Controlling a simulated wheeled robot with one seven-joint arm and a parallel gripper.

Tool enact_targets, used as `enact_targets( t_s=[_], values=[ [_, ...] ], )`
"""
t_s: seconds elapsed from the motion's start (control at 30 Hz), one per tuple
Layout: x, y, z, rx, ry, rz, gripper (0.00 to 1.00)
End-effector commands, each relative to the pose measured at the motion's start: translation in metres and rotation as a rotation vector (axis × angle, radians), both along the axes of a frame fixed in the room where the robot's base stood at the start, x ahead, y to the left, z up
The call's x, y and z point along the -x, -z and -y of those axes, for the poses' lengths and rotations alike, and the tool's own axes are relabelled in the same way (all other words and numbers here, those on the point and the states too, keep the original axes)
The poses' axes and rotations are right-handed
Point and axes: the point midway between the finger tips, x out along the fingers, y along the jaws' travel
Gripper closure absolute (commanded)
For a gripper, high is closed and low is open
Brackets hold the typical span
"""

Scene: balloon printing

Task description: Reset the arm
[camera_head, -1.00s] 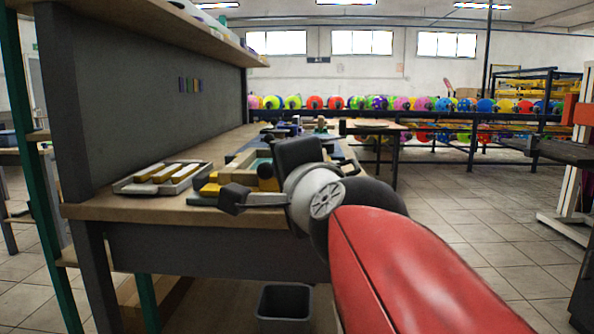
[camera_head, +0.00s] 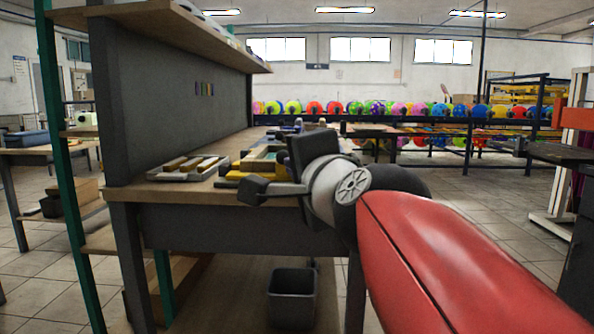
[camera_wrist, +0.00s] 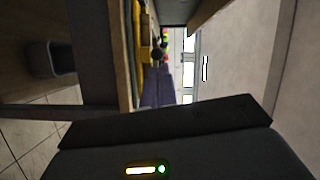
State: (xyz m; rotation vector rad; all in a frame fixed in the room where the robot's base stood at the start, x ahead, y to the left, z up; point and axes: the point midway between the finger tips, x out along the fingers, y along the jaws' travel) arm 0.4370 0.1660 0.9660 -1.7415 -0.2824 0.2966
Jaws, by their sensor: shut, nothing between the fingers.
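My arm reaches in from the lower right of the head view, with a red link and a grey-and-black wrist. My gripper (camera_head: 252,190) points left at the near edge of the workbench (camera_head: 160,192), dark-tipped and shut with nothing in it. In the wrist view my gripper (camera_wrist: 158,62) shows as a narrow dark shape beyond the wide black housing. The bench appears sideways there. From these views I cannot tell the exact gap between gripper and bench.
A dark bin (camera_head: 291,297) stands below. Racks of coloured balloons (camera_head: 400,108) line the back. Another table (camera_head: 30,152) is at far left. Tiled floor (camera_head: 455,195) is open at right.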

Motion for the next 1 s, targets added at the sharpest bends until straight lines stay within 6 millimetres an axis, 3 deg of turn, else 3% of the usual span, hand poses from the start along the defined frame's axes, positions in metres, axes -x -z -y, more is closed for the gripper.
enact_targets(
  t_s=[0.23,0.37,0.47,0.53,0.7,0.83,1.0],
  values=[
    [0.0,0.001,0.001,0.008,0.001,-0.002,1.0],
    [0.007,0.027,0.012,0.152,-0.007,-0.044,1.0],
    [0.021,0.074,0.033,0.392,-0.036,-0.125,1.0],
    [0.038,0.116,0.055,0.589,-0.077,-0.206,1.0],
    [0.092,0.21,0.11,0.994,-0.236,-0.41,1.0],
    [0.131,0.258,0.142,1.195,-0.366,-0.531,1.0],
    [0.158,0.287,0.163,1.315,-0.467,-0.609,1.0]
  ],
)
